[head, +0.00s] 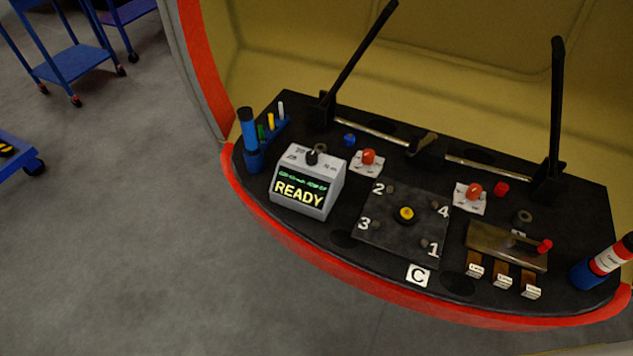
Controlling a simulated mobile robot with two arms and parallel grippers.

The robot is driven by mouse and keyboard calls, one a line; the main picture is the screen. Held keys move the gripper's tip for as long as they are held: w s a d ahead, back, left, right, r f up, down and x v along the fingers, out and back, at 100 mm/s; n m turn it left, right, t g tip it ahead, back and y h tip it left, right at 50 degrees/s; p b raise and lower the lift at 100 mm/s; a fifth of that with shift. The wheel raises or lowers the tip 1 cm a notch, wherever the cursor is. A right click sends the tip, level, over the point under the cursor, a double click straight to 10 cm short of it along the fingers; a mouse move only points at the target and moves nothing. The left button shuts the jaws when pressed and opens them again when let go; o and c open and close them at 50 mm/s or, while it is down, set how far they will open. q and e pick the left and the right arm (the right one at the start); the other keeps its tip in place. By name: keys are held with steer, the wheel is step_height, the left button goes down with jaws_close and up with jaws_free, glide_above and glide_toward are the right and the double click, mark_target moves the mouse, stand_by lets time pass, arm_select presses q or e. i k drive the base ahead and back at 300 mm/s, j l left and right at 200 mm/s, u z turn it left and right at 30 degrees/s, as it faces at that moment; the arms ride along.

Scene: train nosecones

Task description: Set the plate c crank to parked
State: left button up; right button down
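A dark square plate (385,232) lies on the black console, with numbers 1 to 4 near its corners and a yellow-topped round knob (405,214) at its middle. I cannot tell which part is the plate c crank. Neither gripper shows.
A grey box reading READY (307,184) stands left of the plate. A blue tube (247,130) and pen rack (271,130) are at the left end, a blue-red canister (603,262) at the right. Two tall black levers (358,50) (557,105) rise behind. Open floor lies left.

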mark_target(417, 145)
steer(key=i+z, duration=0.1)
steer(key=z, duration=0.35)
steer(key=j+z, duration=0.15)
steer(key=z, duration=0.25)
steer(key=i+j+z, duration=0.1)
steer(key=z, duration=0.35)
steer(key=i+j+z, duration=0.2)
steer(key=j, duration=0.25)
steer(key=j+z, duration=0.2)
steer(key=j, duration=0.3)
steer(key=j+z, duration=0.2)
steer(key=j, duration=0.3)
steer(key=i+j, duration=0.1)
steer(key=j, duration=0.35)
steer(key=l+u, duration=0.45)
steer(key=k+l+u, duration=0.2)
steer(key=l+u, duration=0.25)
